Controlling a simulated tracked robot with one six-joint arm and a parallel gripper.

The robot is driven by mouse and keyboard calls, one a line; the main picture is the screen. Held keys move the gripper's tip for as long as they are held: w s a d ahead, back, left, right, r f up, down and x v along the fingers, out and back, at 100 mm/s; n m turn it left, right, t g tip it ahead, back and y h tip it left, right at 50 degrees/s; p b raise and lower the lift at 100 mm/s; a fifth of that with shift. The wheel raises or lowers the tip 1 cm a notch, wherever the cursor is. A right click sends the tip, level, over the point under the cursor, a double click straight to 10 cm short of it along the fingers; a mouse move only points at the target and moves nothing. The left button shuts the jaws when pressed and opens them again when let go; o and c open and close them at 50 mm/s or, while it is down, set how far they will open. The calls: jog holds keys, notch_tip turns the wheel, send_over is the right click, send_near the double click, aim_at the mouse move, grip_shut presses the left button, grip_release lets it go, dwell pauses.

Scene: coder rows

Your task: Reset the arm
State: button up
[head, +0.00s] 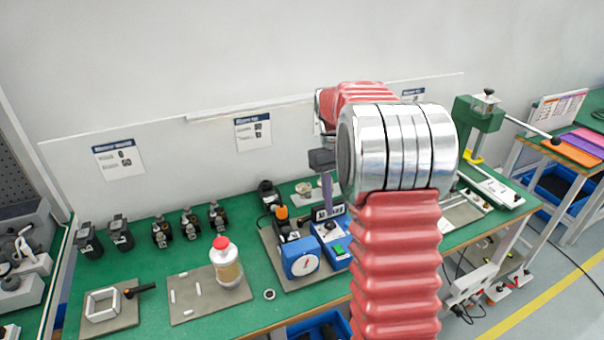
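My arm stands in the right middle of the head view, with red ribbed sleeves and a large silver joint. Its far red section bends back behind the joint, toward the wall. I see no held object.
The green workbench (140,262) holds a bottle with a red cap (226,262), a blue dial device (300,259), a square metal frame (103,304) and several black fixtures (162,232). A green press (478,118) stands at right. A white panel (200,155) stands behind.

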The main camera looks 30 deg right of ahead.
jog(key=s+a+r+t, duration=0.3)
jog(key=s+a+t, duration=0.1)
jog(key=s+a, duration=0.6)
jog(key=s+a+r+t, duration=0.4)
jog(key=s+a, duration=0.7)
jog(key=a, duration=0.2)
jog(key=shift+n+t, duration=0.3)
jog(key=shift+a+r, duration=0.1)
dwell(1.2)
